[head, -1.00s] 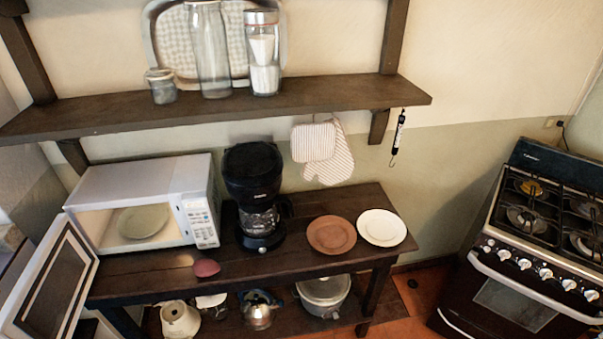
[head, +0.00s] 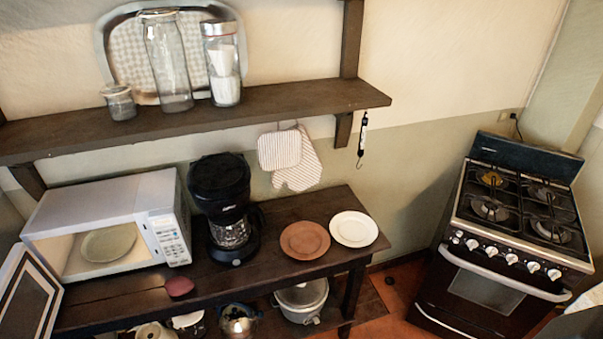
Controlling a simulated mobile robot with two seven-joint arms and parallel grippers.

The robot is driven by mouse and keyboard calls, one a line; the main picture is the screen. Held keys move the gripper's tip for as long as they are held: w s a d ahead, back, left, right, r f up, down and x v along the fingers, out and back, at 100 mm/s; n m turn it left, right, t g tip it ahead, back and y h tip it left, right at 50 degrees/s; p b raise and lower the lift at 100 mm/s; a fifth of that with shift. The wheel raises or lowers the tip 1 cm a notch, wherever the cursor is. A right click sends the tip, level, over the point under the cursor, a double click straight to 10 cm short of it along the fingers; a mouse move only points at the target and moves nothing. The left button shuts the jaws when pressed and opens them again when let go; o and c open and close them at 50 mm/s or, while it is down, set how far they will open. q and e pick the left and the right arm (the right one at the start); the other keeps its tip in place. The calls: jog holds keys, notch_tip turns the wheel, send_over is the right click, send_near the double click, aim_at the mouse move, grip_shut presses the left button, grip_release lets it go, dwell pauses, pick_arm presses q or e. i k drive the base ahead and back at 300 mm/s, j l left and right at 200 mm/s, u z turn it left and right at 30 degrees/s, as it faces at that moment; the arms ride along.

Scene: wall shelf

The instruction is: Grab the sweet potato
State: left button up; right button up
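The sweet potato (head: 179,286) is a small reddish-purple oval. It lies on the dark wooden table (head: 292,209) near its front edge, in front of the microwave's right side. It is left of and in front of the black coffee maker (head: 231,212). Nothing covers it. Neither of my grippers shows clearly in the head view.
The white microwave (head: 162,232) has its door (head: 22,300) open at the left, with a plate (head: 108,242) inside. A brown plate (head: 305,240) and a white plate (head: 354,229) lie right of the coffee maker. A shelf (head: 290,100) hangs above. A stove (head: 510,235) stands right.

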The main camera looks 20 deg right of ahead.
aim_at(179, 285)
jog(key=i+j, duration=1.55)
jog(key=i+l+z, duration=0.05)
jog(key=l, duration=0.05)
